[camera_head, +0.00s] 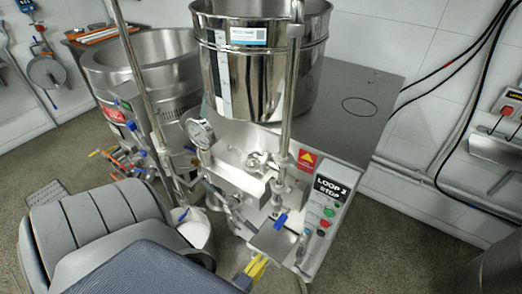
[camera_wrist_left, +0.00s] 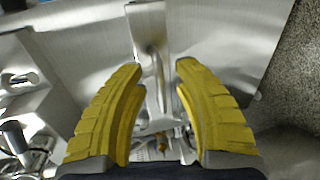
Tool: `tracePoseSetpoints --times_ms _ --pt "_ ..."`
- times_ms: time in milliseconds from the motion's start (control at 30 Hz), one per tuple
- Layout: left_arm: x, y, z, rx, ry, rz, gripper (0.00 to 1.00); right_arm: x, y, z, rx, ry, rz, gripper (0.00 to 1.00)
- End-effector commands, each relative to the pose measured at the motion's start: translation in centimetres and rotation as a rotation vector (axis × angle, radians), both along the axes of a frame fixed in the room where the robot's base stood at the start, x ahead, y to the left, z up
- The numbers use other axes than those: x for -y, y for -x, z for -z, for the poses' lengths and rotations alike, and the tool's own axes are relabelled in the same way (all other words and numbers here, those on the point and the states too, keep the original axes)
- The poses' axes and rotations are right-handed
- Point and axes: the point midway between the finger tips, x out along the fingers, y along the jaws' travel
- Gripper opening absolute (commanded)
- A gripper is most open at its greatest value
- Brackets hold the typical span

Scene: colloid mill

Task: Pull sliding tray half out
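A small flat metal plate (camera_head: 273,241), which looks like the sliding tray, sticks out at the front of the steel mill, below the control panel. My left gripper (camera_head: 257,267) is at its front edge, with yellow fingers. In the left wrist view the gripper (camera_wrist_left: 161,68) is open, its two fingers spread apart. A narrow shiny metal piece (camera_wrist_left: 152,70), perhaps a handle, shows in the gap between them. I cannot tell whether the fingers touch it. A bare metal sheet (camera_wrist_left: 228,40) lies beyond the right finger. My right gripper is not in view.
The control panel (camera_head: 326,195) with buttons stands right of the plate. A blue-handled valve (camera_head: 280,221) sits just above it. A large steel hopper (camera_head: 262,65) and a second vessel (camera_head: 145,75) stand behind.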

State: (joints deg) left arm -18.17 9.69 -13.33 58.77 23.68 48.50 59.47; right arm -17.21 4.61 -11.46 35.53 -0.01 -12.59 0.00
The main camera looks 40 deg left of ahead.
Motion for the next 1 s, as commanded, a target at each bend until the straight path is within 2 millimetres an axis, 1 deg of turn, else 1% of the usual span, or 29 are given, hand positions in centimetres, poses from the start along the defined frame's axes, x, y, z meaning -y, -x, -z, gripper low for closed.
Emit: tracePoseSetpoints --times_ms 333,367,633,667,1000 --pt "-0.03 -0.23 0.04 0.000 0.000 0.000 0.31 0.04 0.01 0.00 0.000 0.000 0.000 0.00" --pt "-0.03 -0.22 0.04 0.000 0.000 0.000 0.33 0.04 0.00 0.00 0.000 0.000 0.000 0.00" --pt "-0.02 -0.21 0.03 0.000 0.000 0.000 0.01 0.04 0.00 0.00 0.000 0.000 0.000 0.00" --pt "-0.02 -0.21 0.03 0.000 0.000 0.000 0.00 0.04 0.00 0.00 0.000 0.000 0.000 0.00" --pt "-0.02 -0.20 0.03 0.000 0.000 0.000 0.00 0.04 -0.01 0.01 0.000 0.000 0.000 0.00"
